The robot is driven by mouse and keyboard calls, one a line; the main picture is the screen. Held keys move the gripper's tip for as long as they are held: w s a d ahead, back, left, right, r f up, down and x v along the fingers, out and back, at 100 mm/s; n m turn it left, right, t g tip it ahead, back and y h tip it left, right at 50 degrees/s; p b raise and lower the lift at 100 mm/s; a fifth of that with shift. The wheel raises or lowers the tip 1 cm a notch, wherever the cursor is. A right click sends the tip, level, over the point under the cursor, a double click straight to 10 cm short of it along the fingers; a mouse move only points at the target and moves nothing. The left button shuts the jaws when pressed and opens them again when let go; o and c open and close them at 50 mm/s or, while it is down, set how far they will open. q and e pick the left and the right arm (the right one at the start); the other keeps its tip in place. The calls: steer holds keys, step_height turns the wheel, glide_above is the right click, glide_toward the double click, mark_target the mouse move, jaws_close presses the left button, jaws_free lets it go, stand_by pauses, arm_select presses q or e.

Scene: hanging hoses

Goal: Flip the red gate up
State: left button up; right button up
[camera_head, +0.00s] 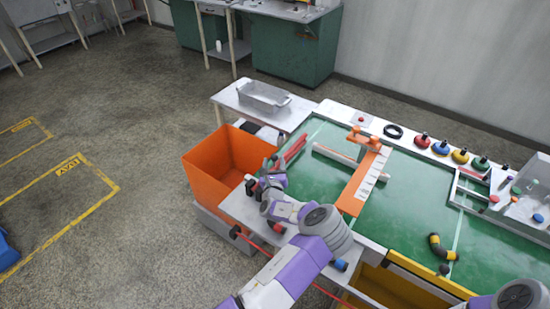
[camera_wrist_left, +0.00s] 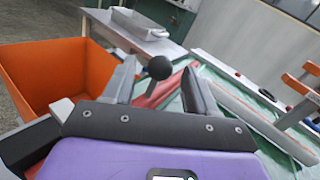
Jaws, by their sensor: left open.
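The red gate (camera_head: 295,148) is a narrow red strip at the left edge of the green table, beside the orange bin. In the left wrist view the red gate (camera_wrist_left: 173,84) shows as a low, slanting red surface beyond my fingers. My left gripper (camera_head: 268,168) is at the near end of the gate. Its open fingers also show in the left wrist view (camera_wrist_left: 160,80). Whether the knob's rod joins the gate is hard to tell. My right gripper is out of view.
An orange bin (camera_head: 222,157) stands close left of my gripper. A grey tray (camera_head: 263,97) sits on a side table behind. An orange-and-white rack (camera_head: 363,180) stands on the green table (camera_head: 400,215). Colored knobs line the back edge.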

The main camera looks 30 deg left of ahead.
mark_target(274, 160)
arm_select(q)
steer(key=shift+x, duration=1.75)
steer(key=shift+c, duration=0.4)
jaws_close()
